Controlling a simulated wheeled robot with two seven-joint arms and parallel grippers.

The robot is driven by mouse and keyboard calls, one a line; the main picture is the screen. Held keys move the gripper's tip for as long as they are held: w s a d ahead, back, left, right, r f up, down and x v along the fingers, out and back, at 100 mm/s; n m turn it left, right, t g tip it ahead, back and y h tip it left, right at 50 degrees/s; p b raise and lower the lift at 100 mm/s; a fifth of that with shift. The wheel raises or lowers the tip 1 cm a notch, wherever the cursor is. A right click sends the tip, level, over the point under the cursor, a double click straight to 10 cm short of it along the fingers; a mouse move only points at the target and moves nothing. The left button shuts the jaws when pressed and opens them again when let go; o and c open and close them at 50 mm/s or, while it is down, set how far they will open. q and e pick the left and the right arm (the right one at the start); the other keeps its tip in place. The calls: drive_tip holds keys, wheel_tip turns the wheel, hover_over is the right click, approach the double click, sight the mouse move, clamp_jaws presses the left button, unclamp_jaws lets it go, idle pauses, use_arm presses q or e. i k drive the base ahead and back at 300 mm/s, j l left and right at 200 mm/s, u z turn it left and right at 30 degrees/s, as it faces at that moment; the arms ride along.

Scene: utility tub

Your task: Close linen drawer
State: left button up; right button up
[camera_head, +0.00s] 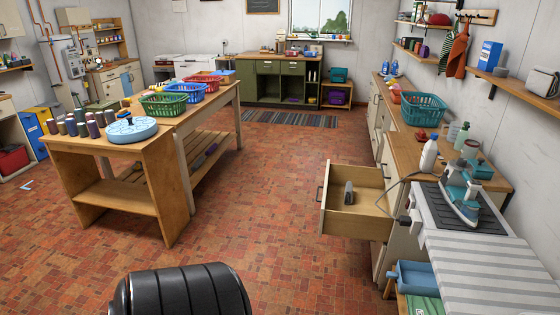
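The linen drawer (355,222) is pulled out of the wooden counter run on the right side of the room. Its light wood box sticks out to the left over the brick floor, with its front panel and dark handle (319,190) at the left end. A small grey object (348,193) stands upright inside it; I cannot tell what it is. The rest of the drawer's inside looks bare. Neither of my grippers shows in this view, so nothing of mine is seen touching the drawer.
A striped ironing surface (490,262) with an iron (460,195) stands right of the drawer. A blue bin (415,277) sits below it. A wooden worktable (115,160) with baskets and spools stands at left. The brick floor (255,225) between table and drawer is clear.

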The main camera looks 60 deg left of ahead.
sight(362, 219)
drive_tip(key=j+u, duration=0.4)
drive_tip(key=j, duration=0.15)
drive_tip(key=i+j+u, duration=0.1)
drive_tip(key=j+u, duration=0.3)
drive_tip(key=i+j+u, duration=0.15)
drive_tip(key=j+u, duration=0.25)
drive_tip(key=j, duration=0.2)
drive_tip(key=i+j, duration=0.2)
drive_tip(key=j, duration=0.15)
drive_tip(key=i+j, duration=0.15)
drive_tip(key=j, duration=0.2)
